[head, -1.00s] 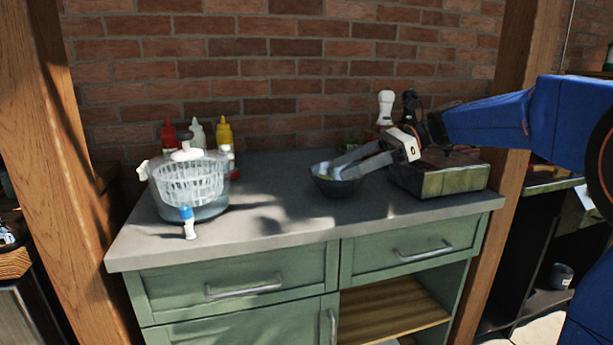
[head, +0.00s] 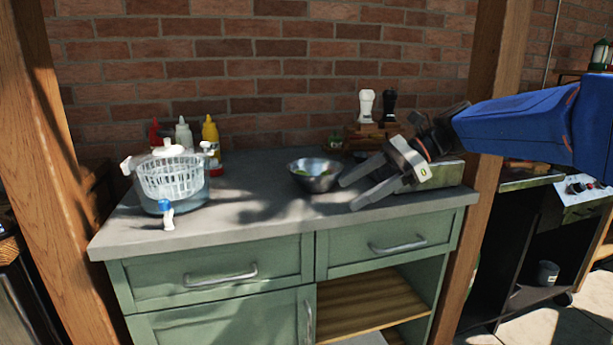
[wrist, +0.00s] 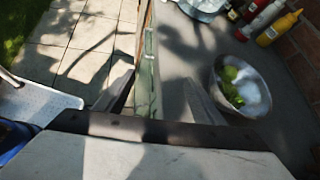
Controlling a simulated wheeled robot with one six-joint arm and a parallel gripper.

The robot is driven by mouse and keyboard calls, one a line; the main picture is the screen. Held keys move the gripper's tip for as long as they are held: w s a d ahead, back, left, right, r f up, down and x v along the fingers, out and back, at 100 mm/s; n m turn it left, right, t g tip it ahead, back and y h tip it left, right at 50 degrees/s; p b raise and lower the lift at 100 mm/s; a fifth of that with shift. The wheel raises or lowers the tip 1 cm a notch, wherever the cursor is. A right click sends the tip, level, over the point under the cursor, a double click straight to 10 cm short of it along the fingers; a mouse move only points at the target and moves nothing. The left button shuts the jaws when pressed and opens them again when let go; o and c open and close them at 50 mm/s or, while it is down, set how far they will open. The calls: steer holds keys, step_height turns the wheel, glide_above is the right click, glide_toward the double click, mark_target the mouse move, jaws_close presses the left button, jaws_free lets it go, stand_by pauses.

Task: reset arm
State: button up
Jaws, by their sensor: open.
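My gripper (head: 348,195) is open and empty in the head view, over the right part of the grey countertop (head: 265,228). Its two fingers point left and down, to the right of a metal bowl (head: 315,180) and apart from it. The bowl holds something green, and in the wrist view the bowl (wrist: 262,97) shows green and whitish contents. The wrist view also shows my open fingers on either side of the counter's front edge.
A clear basin with a white basket (head: 172,178) stands at the left, with several sauce bottles (head: 210,135) behind it. Two shakers (head: 366,106) and a box (head: 440,178) are at the back right, near a wooden post (head: 485,150). The front middle counter is clear.

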steer(key=s+d+f+n+t+h, duration=0.2)
steer(key=s+d+f+n+h, duration=0.3)
steer(key=s+f, duration=0.5)
steer(key=s+d+f+n+t+h, duration=0.2)
steer(key=s+d+f+n+h, duration=0.4)
steer(key=s+d+f+n, duration=0.4)
steer(key=s+d+f, duration=0.1)
steer(key=s+d, duration=0.1)
steer(key=s, duration=0.3)
steer(key=shift+s+d+f+t, duration=0.25)
steer(key=shift+d+f+t, duration=0.05)
steer(key=shift+t, duration=0.1)
